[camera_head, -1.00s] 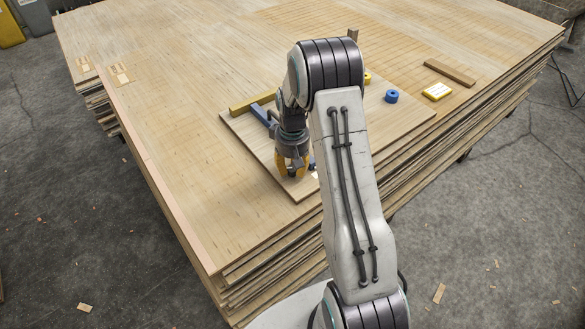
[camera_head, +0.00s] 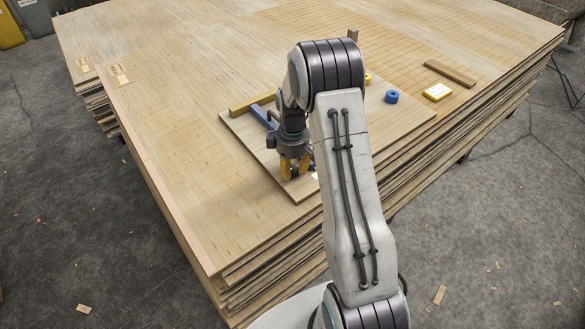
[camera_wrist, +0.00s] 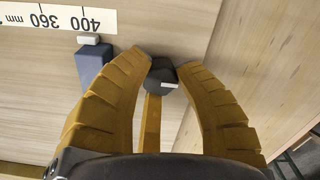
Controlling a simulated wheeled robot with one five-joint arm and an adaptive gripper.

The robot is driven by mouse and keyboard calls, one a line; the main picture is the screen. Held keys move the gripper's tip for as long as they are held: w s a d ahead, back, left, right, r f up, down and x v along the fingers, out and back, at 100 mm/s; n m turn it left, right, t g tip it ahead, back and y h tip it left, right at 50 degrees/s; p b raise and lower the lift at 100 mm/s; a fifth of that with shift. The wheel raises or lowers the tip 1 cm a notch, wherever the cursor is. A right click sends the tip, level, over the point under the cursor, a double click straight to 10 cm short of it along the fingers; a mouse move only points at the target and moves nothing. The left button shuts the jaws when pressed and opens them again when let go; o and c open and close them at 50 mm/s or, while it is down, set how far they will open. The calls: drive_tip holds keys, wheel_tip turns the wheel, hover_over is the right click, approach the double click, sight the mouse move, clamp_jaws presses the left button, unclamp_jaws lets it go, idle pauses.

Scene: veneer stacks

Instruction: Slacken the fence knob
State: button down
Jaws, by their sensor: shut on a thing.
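My gripper (camera_head: 294,172) points down over the near corner of a plywood board (camera_head: 236,124). In the wrist view its yellow fingers (camera_wrist: 167,68) are closed on the dark fence knob (camera_wrist: 160,76), one on each side. The knob has a white mark on its near side. A narrow yellow bar (camera_wrist: 152,118) runs from the knob back between the fingers. A blue block (camera_wrist: 93,68) with a pale tip stands left of the knob, by a white millimetre scale (camera_wrist: 60,17) reading 360 and 400. In the head view the gripper hides the knob.
A yellow bar (camera_head: 251,103) and a blue bar (camera_head: 264,117) lie on the board behind my gripper.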

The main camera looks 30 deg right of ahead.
sight(292, 169)
drive_tip(key=shift+s+f, duration=0.1)
idle(0.3)
drive_tip(key=c, duration=1.2)
unclamp_jaws()
drive_tip(key=shift+o, duration=0.2)
wheel_tip(292, 169, up, 12)
